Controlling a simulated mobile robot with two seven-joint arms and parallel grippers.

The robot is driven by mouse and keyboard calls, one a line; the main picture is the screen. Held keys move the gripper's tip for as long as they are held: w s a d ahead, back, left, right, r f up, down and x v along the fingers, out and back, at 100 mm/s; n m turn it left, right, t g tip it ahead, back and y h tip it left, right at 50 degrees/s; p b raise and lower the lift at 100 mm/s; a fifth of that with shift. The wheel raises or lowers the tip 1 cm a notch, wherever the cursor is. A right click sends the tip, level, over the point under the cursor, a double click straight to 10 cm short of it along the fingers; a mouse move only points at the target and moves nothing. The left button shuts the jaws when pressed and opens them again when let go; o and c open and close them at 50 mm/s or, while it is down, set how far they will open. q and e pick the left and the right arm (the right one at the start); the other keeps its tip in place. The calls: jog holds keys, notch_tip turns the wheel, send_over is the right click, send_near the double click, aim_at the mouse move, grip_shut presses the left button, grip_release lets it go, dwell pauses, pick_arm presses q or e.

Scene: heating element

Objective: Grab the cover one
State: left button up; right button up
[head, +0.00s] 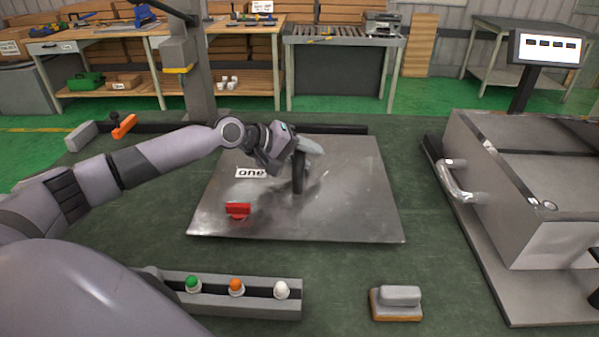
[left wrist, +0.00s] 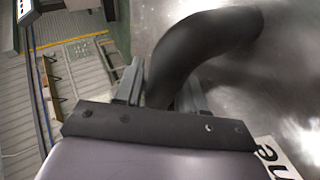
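The handle (left wrist: 200,42) fills the gap between the fingers in the left wrist view. My left gripper (head: 290,146) is at the top of the handle, with a finger close against each side, and looks shut on it. The exact contact is partly hidden. My right gripper is not in view.
A red piece (head: 238,210) sits on the plate's front left. A rail with green, orange and white knobs (head: 236,289) and a grey-and-orange block (head: 397,303) lie in front. A large metal box (head: 530,200) with a handle stands right. Workbenches (head: 150,40) line the back.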

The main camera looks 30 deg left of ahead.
pick_arm(q)
jog(key=shift+w+f, duration=0.15)
jog(key=shift+w, duration=0.05)
grip_shut()
dwell(1.2)
jog(key=shift+r, duration=0.2)
